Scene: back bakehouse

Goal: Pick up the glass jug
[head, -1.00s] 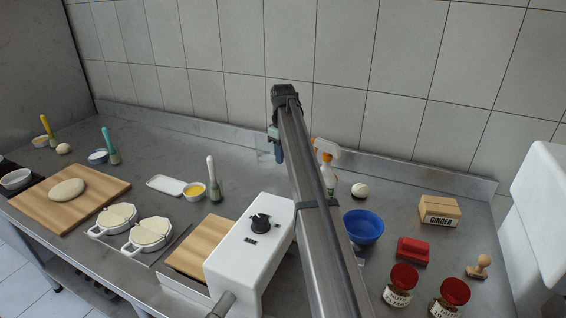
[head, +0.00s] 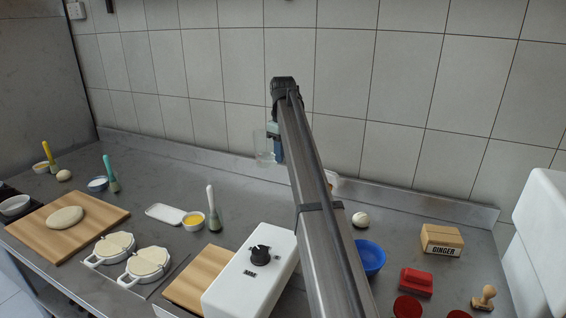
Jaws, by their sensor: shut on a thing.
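The glass jug (head: 262,148) is clear and nearly see-through. It hangs just left of my gripper (head: 274,134), in front of the tiled wall and above the back of the steel counter. My gripper is at the far end of my arm, mostly hidden behind it. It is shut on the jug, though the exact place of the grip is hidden. The jug looks upright and clear of the counter.
A white machine (head: 252,268) stands below my arm on the left.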

